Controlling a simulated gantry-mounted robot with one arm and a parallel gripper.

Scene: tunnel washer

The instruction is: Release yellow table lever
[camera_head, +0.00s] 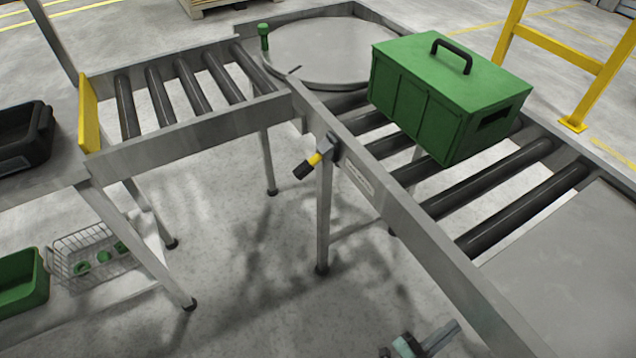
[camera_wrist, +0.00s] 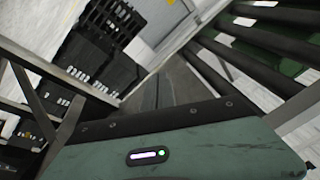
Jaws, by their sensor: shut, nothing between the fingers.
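The yellow table lever (camera_head: 315,159) has a yellow collar and a black grip. It sits on the outer side of the roller table's grey frame, at the top of a leg, and slants down to the left. The round grey turntable (camera_head: 335,50) lies behind it at the top, with a green upright handle (camera_head: 264,38) at its left edge. My gripper (camera_head: 432,340) is partly in view at the bottom edge of the head view, below and to the right of the lever and well apart from it. It is shut and holds nothing. In the wrist view my teal housing fills the bottom; the lever is not identifiable there.
A green box (camera_head: 425,100) with a black handle stands on the rollers right of the lever. A short roller conveyor (camera_head: 190,130) with a yellow end plate (camera_head: 89,112) leads to the turntable. A yellow rail (camera_head: 555,45) stands at upper right. Floor left of the lever is open.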

